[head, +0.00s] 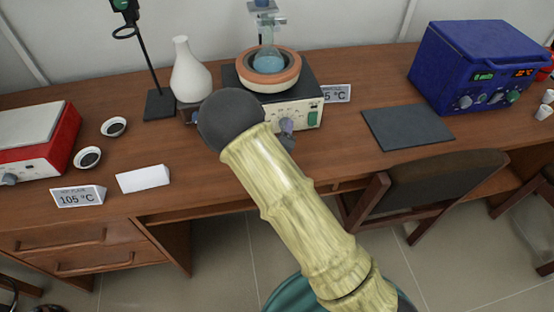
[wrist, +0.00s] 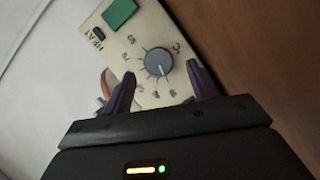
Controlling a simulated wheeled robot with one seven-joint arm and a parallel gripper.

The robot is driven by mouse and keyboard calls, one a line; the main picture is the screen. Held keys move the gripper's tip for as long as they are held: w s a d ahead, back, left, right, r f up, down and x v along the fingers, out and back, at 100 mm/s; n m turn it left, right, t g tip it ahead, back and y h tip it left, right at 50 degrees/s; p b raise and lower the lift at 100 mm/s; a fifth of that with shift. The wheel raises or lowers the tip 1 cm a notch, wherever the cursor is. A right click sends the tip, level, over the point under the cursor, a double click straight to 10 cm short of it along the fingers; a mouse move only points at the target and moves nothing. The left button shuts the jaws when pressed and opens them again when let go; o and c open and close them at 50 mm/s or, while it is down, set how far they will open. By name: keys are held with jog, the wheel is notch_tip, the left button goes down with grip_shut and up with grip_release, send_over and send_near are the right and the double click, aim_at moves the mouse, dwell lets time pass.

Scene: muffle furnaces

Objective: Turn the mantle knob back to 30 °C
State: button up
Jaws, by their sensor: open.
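The heating mantle (head: 300,112) stands on the bench, its cream front panel facing me. A flask with blue liquid (head: 268,62) sits in its orange bowl. In the wrist view the round grey mantle knob (wrist: 158,62) sits on the panel, with a pale pointer line and printed figures around it that are too blurred to read surely. My gripper (wrist: 160,73) is open, its two dark fingers on either side of the knob, with gaps between them and it. In the head view my arm hides most of the gripper and part of the panel.
A white vase-like vessel (head: 191,72) and a stand (head: 156,80) are left of the mantle. A red hot plate (head: 60,150) and a 105 °C sign (head: 77,196) are farther left. A chair (head: 420,185) stands in front.

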jog(key=s, duration=0.4)
jog(key=s+r, duration=0.1)
jog(key=s, duration=0.4)
jog(key=s+a+r, duration=0.1)
jog(key=s, duration=0.4)
jog(key=shift+r, duration=0.15)
jog(key=shift+w+d+m+g, duration=0.3)
jog(key=shift+d+m, duration=0.05)
jog(key=shift+m, duration=0.15)
jog(key=d+m+g, duration=0.1)
jog(key=m+g, duration=0.1)
jog(key=w+d+f+m+g, duration=0.1)
jog(key=d, duration=0.1)
jog(key=shift+w+d+f+m+g, duration=0.15)
jog(key=shift+d+f+m+g, duration=0.1)
jog(key=shift+m+g, duration=0.15)
jog(key=s+d+r+m+g+y, duration=0.1)
jog(key=s+d+r+m+g, duration=0.4)
jog(key=d, duration=0.3)
jog(key=s+d+r+m+g, duration=0.3)
jog(key=s+d+r+g, duration=0.1)
jog(key=s+d, duration=0.35)
jog(key=w+p+v, duration=0.3)
jog(key=p+v, duration=1)
jog(key=shift+w+r+p, duration=0.3)
jog(key=shift+r+p, duration=0.1)
jog(key=shift+r, duration=0.1)
